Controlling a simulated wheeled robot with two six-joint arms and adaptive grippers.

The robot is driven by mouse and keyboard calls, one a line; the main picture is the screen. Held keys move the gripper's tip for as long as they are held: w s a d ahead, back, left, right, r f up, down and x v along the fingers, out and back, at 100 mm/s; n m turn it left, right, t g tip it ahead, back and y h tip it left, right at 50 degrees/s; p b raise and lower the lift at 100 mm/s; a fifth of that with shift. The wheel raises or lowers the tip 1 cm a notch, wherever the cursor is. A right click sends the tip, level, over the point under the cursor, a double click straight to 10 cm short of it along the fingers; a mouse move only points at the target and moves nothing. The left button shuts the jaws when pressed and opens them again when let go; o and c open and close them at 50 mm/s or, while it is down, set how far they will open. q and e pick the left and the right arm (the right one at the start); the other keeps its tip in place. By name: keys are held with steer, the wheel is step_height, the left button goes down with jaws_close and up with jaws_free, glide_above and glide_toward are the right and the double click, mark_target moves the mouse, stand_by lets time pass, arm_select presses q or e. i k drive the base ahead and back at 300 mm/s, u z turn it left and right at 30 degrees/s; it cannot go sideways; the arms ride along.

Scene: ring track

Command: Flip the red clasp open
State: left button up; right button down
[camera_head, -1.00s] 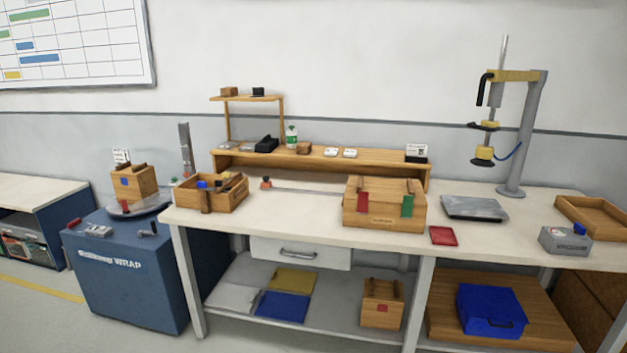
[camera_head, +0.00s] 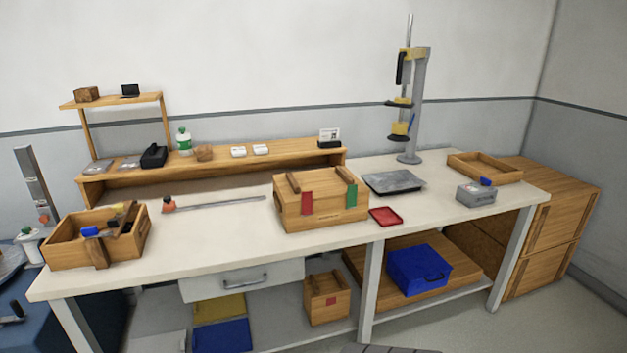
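A wooden box (camera_head: 322,207) with a lid stands on the workbench near its middle. A red clasp (camera_head: 306,203) hangs on the left of its front face, and a green clasp (camera_head: 351,196) hangs on the right. Both clasps appear to lie flat against the front, and the lid looks closed. Neither of my grippers shows in the head view.
A red tray (camera_head: 385,216) lies just right of the box on the workbench (camera_head: 220,237). A grey plate (camera_head: 393,182), a press stand (camera_head: 414,110) and a grey case (camera_head: 476,195) stand further right. An open wooden tool crate (camera_head: 70,252) sits at the left end.

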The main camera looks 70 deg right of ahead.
mark_target(307, 198)
steer(key=z, duration=0.65)
steer(key=i, duration=0.9)
steer(key=z, duration=0.75)
